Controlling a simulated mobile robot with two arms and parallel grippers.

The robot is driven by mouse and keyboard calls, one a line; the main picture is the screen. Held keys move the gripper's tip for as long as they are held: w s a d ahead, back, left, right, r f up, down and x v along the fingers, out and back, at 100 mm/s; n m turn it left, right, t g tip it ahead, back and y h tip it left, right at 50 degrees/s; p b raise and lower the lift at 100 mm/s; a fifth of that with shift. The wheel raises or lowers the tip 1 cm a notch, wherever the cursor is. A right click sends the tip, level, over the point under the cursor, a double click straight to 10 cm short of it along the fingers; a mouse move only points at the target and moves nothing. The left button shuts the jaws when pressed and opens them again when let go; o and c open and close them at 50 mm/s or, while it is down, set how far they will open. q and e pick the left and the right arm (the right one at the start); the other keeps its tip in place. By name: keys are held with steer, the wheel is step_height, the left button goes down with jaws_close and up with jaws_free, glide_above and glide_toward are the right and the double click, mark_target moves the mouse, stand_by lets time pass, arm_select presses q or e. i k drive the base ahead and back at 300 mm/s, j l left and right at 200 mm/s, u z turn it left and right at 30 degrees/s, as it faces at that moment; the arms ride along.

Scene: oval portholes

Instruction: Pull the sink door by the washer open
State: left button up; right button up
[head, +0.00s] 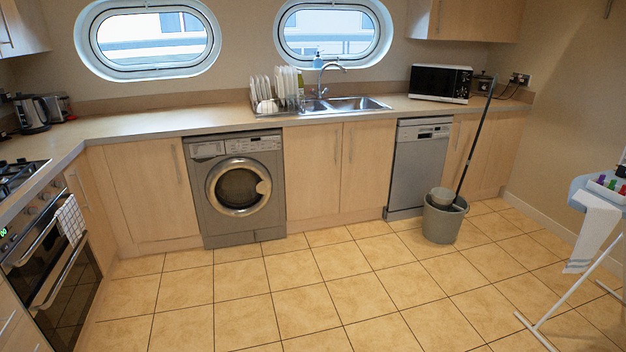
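The sink door by the washer (312,178) is a pale wood panel under the sink, just right of the grey washer (237,187). It looks shut, flush with the paired door (368,175) on its right. Its upright bar handle (337,148) is near its top right edge, close to the paired door's handle (350,147). The steel sink (345,104) with its tap is set in the counter above. Neither of my grippers is in view.
The tiled floor (290,285) before the sink doors is clear. A grey bucket with a mop (443,220) stands to the right, before the dishwasher (417,170). An ironing board (590,205) is at the far right, an oven (60,275) at the left.

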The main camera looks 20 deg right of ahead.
mark_target(312, 154)
steer(key=i+l+z, duration=0.25)
steer(key=i, duration=0.25)
steer(key=i+z, duration=0.3)
steer(key=i, duration=0.15)
